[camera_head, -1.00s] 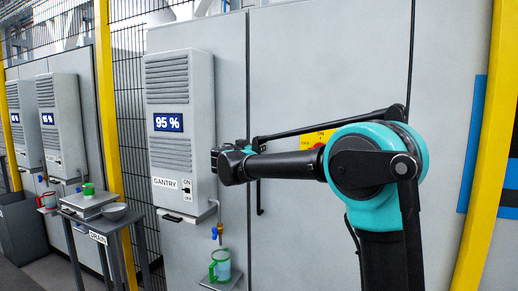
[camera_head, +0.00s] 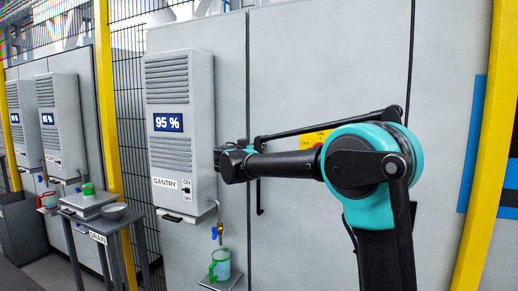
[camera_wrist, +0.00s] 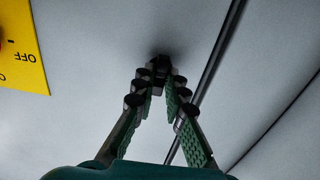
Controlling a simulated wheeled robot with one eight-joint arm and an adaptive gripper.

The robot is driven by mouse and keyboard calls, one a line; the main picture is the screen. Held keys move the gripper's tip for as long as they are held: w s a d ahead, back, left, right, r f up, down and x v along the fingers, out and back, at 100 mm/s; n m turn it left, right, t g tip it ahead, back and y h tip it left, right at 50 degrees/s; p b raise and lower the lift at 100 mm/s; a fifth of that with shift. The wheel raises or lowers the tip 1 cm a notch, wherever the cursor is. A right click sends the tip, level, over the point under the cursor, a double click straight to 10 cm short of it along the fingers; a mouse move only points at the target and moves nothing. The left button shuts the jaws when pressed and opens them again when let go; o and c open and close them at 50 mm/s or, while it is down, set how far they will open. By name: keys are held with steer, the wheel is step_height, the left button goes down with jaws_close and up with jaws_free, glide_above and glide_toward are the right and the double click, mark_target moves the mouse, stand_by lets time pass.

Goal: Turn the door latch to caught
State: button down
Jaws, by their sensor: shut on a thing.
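The door latch (camera_wrist: 161,62) is a small dark piece on the grey door front, at the upper middle of the wrist view. My gripper (camera_wrist: 161,80) has both green-padded fingers brought in around it, tips against the latch. Its exact turn angle is hard to tell, as the fingertips cover much of it. In the head view my gripper (camera_head: 219,161) is at the cabinet front, just right of the GANTRY unit. The latch is hidden there behind my gripper.
The grey GANTRY unit (camera_head: 180,120) with a 95 % display stands close left of my gripper. A yellow switch plate (camera_wrist: 20,50) is at the left of the wrist view. A dark bar (camera_wrist: 215,65) runs right of the fingers. A green-handled cup (camera_head: 220,265) is below.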

steer(key=n, duration=0.4)
steer(key=shift+n, duration=0.3)
steer(key=n, duration=0.4)
steer(key=shift+n, duration=0.3)
steer(key=n, duration=0.4)
steer(key=shift+n, duration=0.3)
